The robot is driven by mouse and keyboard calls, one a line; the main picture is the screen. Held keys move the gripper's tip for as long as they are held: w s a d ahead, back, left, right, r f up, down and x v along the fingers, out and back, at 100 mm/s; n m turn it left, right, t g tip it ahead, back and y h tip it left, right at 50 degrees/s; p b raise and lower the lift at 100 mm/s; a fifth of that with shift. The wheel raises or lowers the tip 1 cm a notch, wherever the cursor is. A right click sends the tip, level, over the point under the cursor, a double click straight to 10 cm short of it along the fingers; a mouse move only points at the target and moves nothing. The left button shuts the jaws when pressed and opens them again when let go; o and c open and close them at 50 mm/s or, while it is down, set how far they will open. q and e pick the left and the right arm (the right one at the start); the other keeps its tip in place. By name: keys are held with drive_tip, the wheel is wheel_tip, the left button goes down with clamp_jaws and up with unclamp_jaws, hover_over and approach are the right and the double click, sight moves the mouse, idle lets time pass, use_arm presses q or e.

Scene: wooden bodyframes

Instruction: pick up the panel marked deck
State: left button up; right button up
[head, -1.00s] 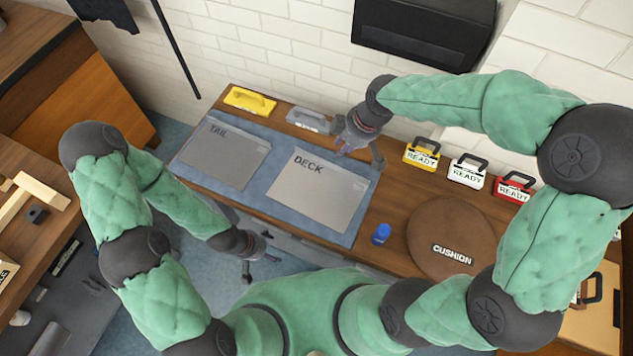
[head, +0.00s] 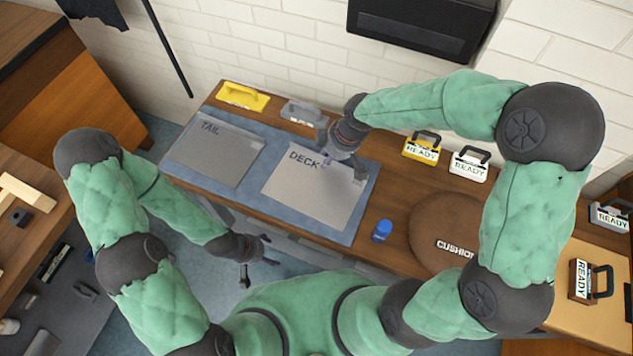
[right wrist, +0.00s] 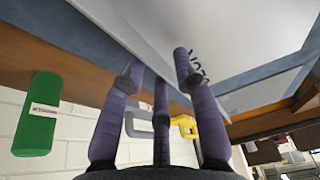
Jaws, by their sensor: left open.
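The deck panel (head: 305,198), a flat light-grey sheet marked DECK, lies on a blue-grey mat (head: 255,208) on the wooden bench. My right gripper (head: 343,168) is over its upper right part, its fingers apart with nothing seen between them. In the right wrist view the fingers (right wrist: 159,62) stand before the pale panel surface (right wrist: 240,40), and one partly covers its lettering; I cannot tell whether they touch it. My left gripper (head: 259,266) is open and empty, below the bench's front edge. The tail panel (head: 215,152) lies left of the deck panel.
A blue cylinder (head: 382,231) and brown cushion (head: 442,222) are right of the mat. Yellow (head: 242,96) and grey (head: 303,113) handled blocks stand behind it. Yellow (head: 422,147) and white (head: 469,165) READY boxes line the back. A green cylinder (right wrist: 38,115) shows in the wrist view.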

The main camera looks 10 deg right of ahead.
clamp_jaws()
drive_tip(key=shift+r, duration=0.1)
